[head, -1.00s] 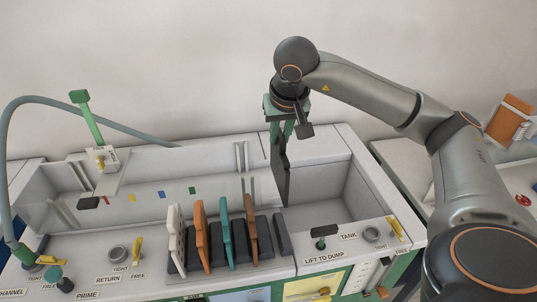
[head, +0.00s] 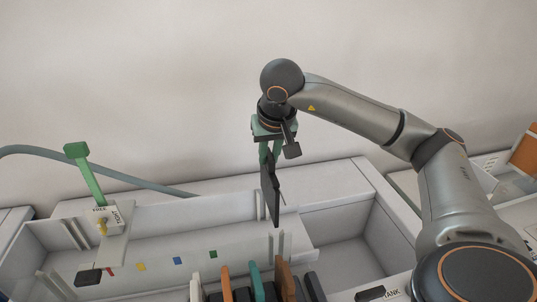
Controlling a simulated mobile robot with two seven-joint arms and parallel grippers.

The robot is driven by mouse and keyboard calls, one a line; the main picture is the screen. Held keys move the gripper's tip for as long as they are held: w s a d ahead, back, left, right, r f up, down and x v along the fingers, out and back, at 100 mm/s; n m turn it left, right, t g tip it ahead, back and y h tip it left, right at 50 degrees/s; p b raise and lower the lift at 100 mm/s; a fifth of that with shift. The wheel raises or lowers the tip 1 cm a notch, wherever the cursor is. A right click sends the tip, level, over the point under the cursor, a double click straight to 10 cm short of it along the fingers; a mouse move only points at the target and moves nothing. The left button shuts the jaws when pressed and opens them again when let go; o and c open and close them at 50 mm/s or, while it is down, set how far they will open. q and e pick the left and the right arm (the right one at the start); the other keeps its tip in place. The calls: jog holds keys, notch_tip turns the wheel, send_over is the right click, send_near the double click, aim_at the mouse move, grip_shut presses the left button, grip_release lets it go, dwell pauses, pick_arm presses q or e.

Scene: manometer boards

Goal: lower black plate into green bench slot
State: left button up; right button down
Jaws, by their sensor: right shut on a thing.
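My right gripper (head: 270,155) is shut on the top of a thin black plate (head: 271,195). The plate hangs upright, nearly edge-on to the view, above the right part of the long white trough. Its lower end overlaps the trough's back rim in the picture; no contact can be made out. A small green mark (head: 213,254) shows on the trough wall, left of and below the plate. The slot opening at this mark cannot be made out. My left gripper is not in view.
Blue (head: 178,261), yellow (head: 141,267) and red marks line the same wall. Several coloured plates, including an orange one (head: 284,281), stand at the bottom edge. A white gate unit with a green lever (head: 84,172) stands left. A tank basin (head: 345,262) lies right.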

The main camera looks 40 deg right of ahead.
aim_at(269, 201)
jog(key=shift+f+b, duration=1.5)
jog(key=shift+f, duration=0.3)
jog(key=shift+f+b, duration=2.2)
jog(key=shift+f, duration=0.7)
jog(key=shift+f+b, duration=0.9)
jog(key=shift+f, duration=0.25)
jog(key=shift+f+b, duration=0.3)
jog(key=shift+f, duration=0.3)
jog(key=shift+f+b, duration=0.45)
jog(key=shift+f, duration=0.05)
jog(key=c, duration=0.7)
grip_release()
